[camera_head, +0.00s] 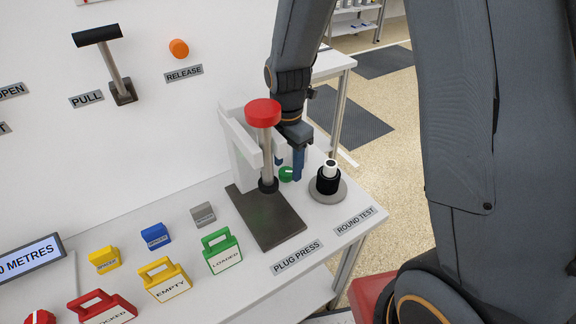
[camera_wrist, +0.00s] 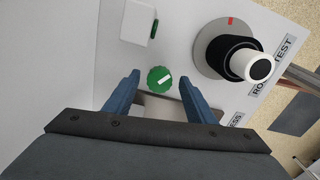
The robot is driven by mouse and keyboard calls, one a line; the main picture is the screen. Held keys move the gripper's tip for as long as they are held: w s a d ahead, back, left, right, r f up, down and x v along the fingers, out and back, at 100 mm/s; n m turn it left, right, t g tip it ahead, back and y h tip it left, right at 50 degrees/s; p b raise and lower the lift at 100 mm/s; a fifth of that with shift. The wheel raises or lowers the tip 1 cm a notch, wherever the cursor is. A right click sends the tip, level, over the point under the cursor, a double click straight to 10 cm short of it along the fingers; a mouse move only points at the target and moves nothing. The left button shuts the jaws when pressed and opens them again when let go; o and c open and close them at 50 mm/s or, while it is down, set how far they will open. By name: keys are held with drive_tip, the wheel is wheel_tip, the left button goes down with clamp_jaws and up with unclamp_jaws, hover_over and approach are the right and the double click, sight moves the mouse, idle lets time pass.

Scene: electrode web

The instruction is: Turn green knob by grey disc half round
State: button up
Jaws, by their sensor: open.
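The green knob (camera_head: 286,174) sits on the white bench behind the plug press, partly hidden by the press post and a blue finger. In the wrist view the knob (camera_wrist: 159,79) is round with a ridged edge and a white bar on top, tilted slightly up to the right. My gripper (camera_head: 289,166) points down at it with blue fingers. In the wrist view my gripper (camera_wrist: 160,80) is open, one fingertip either side of the knob, with a gap on both sides. The grey disc (camera_head: 329,192) lies right of the knob, bearing a black and white cylinder (camera_head: 328,178).
The plug press, with red top (camera_head: 263,113) and dark base plate (camera_head: 265,219), stands close left of my gripper. A white block (camera_wrist: 139,23) is near the knob. Coloured tags, such as a green one (camera_head: 222,251), stand further front left. The bench edge is close right.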

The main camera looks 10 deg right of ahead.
drive_tip(key=shift+f, duration=0.75)
drive_tip(key=shift+c, duration=0.4)
drive_tip(key=c, duration=1)
drive_tip(key=shift+o, duration=0.2)
drive_tip(key=shift+m, duration=0.4)
drive_tip(key=m+p, duration=0.2)
drive_tip(key=m, duration=0.3)
drive_tip(key=shift+s+r, duration=0.15)
drive_tip(key=m+p, duration=0.2)
drive_tip(key=m, duration=0.4)
drive_tip(key=shift+s+m, duration=0.1)
drive_tip(key=shift+m, duration=0.3)
